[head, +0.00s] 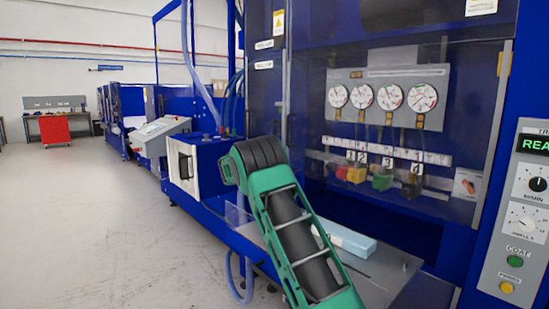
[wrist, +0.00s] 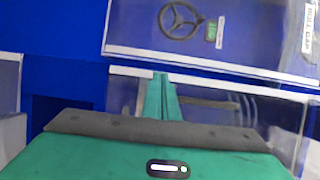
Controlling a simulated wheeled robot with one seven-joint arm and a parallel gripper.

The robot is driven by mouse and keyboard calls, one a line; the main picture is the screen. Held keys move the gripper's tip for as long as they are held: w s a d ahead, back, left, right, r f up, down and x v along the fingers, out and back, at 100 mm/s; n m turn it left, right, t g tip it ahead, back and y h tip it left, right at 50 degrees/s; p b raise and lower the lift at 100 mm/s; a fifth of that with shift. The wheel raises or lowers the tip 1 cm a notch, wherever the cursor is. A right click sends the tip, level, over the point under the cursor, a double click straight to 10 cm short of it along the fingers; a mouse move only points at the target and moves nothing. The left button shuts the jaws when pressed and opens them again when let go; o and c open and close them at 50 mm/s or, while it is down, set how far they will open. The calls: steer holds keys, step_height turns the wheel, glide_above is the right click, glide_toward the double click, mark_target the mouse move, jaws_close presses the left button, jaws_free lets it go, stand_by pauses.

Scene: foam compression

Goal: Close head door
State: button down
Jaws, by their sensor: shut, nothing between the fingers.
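My gripper (wrist: 161,95) shows in the wrist view as narrow green fingers pressed together with nothing between them. It is in front of a clear, pale-framed panel (wrist: 225,110) on a blue machine; I cannot tell whether it touches. A second clear panel (wrist: 250,40) lies above, with a dark handwheel behind it. In the head view a large clear door (head: 440,120) with a grey upright handle covers a gauge panel (head: 388,97). No label names the head door, so I cannot tell which panel it is. My green arm fills the lower middle; the fingertips are not discernible there.
A pale blue block (head: 345,240) lies on a grey plate (head: 385,275) beside my arm. A control panel (head: 520,215) with knobs and buttons stands at the right edge. A sloped console (head: 160,130) stands farther left. The grey floor (head: 80,220) at left is clear.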

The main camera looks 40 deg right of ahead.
steer(key=s+a, duration=0.1)
steer(key=a, duration=1.3)
steer(key=shift+s, duration=0.2)
steer(key=shift+f, duration=0.1)
